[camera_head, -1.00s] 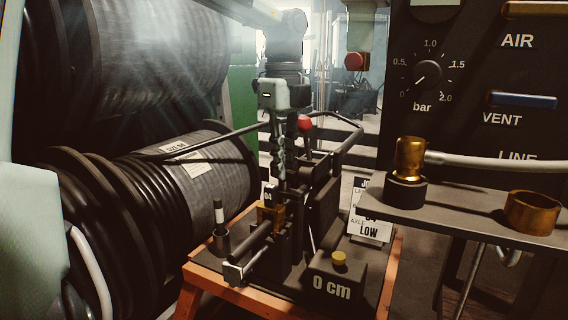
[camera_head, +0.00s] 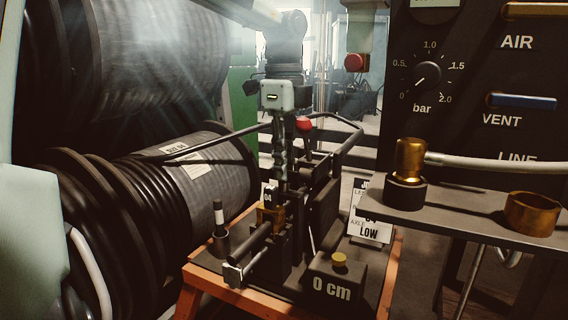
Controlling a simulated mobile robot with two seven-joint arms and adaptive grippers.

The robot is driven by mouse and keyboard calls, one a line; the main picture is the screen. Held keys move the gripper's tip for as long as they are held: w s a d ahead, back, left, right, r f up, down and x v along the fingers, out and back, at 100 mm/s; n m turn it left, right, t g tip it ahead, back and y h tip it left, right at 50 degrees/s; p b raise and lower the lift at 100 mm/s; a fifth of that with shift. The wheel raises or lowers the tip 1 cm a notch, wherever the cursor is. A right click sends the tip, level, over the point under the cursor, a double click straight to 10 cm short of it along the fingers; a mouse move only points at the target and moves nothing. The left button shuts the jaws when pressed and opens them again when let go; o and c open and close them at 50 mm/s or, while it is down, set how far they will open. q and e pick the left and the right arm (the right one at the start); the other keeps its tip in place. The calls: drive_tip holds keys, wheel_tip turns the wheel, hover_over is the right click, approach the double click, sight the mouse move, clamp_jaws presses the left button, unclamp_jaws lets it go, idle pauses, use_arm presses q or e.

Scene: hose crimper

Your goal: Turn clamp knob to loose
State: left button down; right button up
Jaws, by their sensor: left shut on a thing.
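My left gripper (camera_head: 279,172) points straight down over the crimping machine (camera_head: 322,205), its pale grey body above and its dark fingers below. The fingers are shut on what seems to be the clamp knob, which they mostly hide; its setting cannot be read. Just below the fingertips is a brass block (camera_head: 271,214) on the machine, with a small tag marked 04 (camera_head: 269,193) beside it. A lever with a red ball (camera_head: 304,124) stands just right of the fingers. My right gripper is not in view.
Large hose reels (camera_head: 200,185) fill the left side. A dark control panel (camera_head: 475,75) with a bar dial stands at right, above a shelf (camera_head: 460,207) with brass fittings. A block marked 0 cm (camera_head: 333,287) with a yellow button is at the machine's front.

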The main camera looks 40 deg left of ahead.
use_arm(q)
drive_tip(key=c, duration=1.6)
unclamp_jaws()
drive_tip(key=shift+o, duration=0.2)
wheel_tip(320, 180, up, 12)
